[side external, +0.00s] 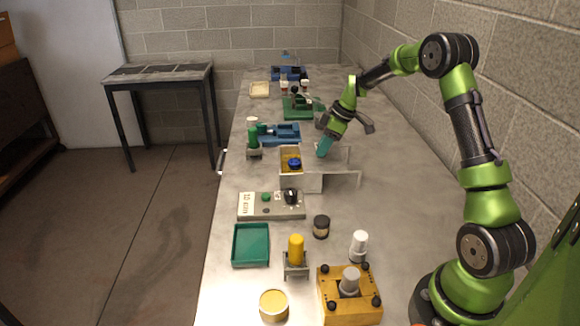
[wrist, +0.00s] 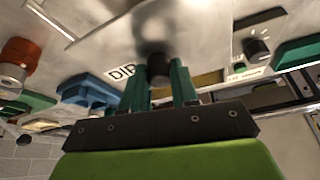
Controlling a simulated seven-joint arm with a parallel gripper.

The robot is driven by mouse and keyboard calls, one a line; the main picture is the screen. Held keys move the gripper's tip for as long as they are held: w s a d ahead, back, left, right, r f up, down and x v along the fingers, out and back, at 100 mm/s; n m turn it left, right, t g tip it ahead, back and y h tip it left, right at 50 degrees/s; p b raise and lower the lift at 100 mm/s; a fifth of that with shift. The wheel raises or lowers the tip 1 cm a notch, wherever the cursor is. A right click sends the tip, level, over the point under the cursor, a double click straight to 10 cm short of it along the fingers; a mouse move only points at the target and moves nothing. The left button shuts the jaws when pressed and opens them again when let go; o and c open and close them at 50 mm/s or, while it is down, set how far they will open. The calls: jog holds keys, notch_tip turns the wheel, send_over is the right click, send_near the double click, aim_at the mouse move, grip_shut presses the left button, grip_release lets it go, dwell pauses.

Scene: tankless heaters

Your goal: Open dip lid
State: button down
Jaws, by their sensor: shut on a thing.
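The dip box (side external: 290,153) is a pale bin in the middle of the bench in the side view. Its left part is uncovered, showing a yellow inside and a blue round piece (side external: 294,163). In the wrist view a grey-white panel, apparently the lid, carries a DIP label (wrist: 122,73) and a dark round knob (wrist: 155,65). My gripper (wrist: 161,88) has its green fingers on either side of the knob, shut on it. In the side view my gripper (side external: 324,148) is at the box's right side and hides the knob. A yellow strip (wrist: 205,80) shows beside the panel.
A grey control box (side external: 271,205) with a black dial stands in front of the dip box. A blue tray (side external: 280,134) and green bottle (side external: 253,140) are behind-left. A dark jar (side external: 321,226) and a yellow fixture (side external: 350,310) stand nearer. Bare bench lies right of the box.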

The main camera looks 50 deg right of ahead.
aim_at(333, 155)
jog(key=s+d, duration=0.3)
jog(key=shift+d, duration=0.1)
jog(key=c, duration=0.9)
grip_release()
jog(key=shift+o, duration=0.2)
jog(key=v, duration=1.7)
jog(key=shift+s+f, duration=0.1)
